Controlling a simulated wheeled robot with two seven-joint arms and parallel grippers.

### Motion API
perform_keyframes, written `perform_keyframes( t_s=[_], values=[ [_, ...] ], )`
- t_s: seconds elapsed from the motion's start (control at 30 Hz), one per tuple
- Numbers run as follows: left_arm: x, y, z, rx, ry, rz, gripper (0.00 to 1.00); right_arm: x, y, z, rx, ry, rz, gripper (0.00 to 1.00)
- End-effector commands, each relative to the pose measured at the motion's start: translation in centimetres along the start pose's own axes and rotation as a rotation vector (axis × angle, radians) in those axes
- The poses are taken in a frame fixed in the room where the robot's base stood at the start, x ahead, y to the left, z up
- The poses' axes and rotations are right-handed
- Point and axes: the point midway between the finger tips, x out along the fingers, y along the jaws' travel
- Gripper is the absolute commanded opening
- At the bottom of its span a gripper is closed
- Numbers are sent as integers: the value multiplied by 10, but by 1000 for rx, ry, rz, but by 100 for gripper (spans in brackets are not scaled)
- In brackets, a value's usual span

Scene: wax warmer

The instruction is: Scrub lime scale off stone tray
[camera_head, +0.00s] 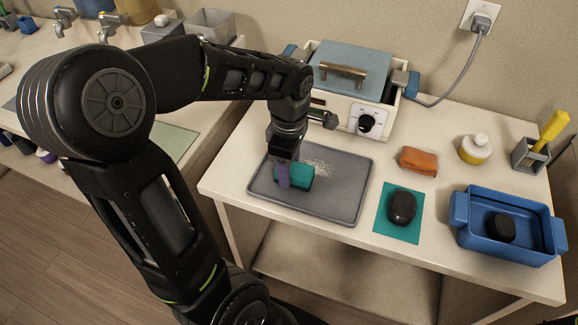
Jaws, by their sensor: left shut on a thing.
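The grey stone tray (340,205) lies flat on the white counter. A whitish speckled patch of lime scale (318,167) shows on its surface, behind and right of my gripper. My left gripper (286,176) points down over the left part of the tray. It is shut on a teal scrubber block (300,176). A purple piece shows at the fingertips; I cannot tell if it belongs to the block or the finger. The block is low over the tray and seems to touch it. My right gripper is not in view.
A wax warmer (365,122) with a blue lid stands behind the tray. To the right are a dark stone (402,207) on a teal mat (385,225), an orange cloth (418,160), a yellow-white bottle (475,149), a blue basin (462,222) holding another dark stone, and a brush holder (529,157).

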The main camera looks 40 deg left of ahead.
Motion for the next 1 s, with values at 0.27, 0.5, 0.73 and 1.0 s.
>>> perform_keyframes(
  t_s=[0.27, 0.5, 0.73, 1.0],
  values=[
    [3, 0, 0, 0, 0, 0, 13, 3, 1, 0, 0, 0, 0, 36],
    [6, 0, 0, 0, 0, 0, 13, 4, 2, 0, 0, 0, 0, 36],
    [8, 0, 0, 0, 0, 0, 13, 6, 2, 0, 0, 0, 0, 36],
    [8, 7, 0, 0, 0, -1, 13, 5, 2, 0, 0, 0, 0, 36]
  ],
)
